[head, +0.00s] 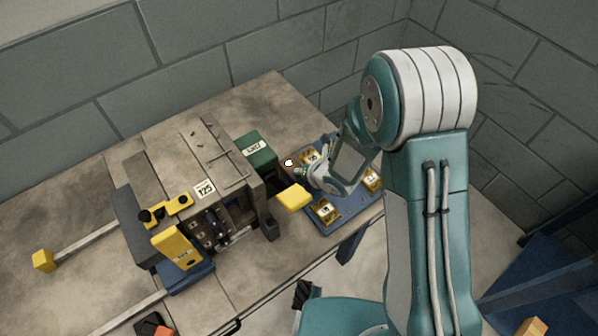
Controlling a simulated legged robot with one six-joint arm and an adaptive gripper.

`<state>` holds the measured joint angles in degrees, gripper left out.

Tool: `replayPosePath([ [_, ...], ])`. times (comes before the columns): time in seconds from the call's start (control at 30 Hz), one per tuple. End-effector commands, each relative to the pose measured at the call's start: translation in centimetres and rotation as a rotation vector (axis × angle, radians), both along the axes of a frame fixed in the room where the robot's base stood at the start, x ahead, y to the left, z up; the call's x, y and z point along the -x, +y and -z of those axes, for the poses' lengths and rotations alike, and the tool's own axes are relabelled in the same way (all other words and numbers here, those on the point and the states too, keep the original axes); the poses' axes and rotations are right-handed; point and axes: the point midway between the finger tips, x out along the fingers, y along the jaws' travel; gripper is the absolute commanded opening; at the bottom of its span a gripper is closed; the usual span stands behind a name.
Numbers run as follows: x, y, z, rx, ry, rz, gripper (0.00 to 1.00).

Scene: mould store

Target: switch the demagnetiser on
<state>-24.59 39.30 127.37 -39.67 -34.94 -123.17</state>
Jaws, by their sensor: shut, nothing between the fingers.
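A green box with a white label (257,153) stands on the bench behind the large grey machine; its lettering is too small to read. It may be the demagnetiser, but I cannot tell for sure. A small white round thing (288,163) lies just right of the green box. My gripper (299,172) is shut and empty, its tips close to the white thing; I cannot tell whether they touch. No switch can be made out clearly from here.
The grey machine labelled 125 (229,172) stands left of the gripper. A yellow block (293,197) is just below the gripper. A blue tray (345,214) with several yellow-labelled pieces lies beneath my arm. The bench (262,95) is bare towards the back wall.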

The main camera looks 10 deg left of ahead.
Motion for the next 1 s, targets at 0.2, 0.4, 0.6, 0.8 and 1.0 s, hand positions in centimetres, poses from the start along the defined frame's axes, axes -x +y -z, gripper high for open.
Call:
replayPosePath([
  [0.2, 0.0, 0.0, -0.7, 0.0, 0.001, 0.001, 0.0],
  [0.4, 0.0, 0.0, -0.8, 0.001, 0.001, 0.001, 0.0],
  [0.6, 0.0, 0.0, -1.6, 0.0, -0.002, -0.001, 0.0],
  [0.8, 0.0, 0.0, -3.4, -0.001, -0.001, 0.0, 0.0],
  [1.0, 0.0, 0.0, -5.1, -0.001, -0.001, -0.001, 0.0],
])
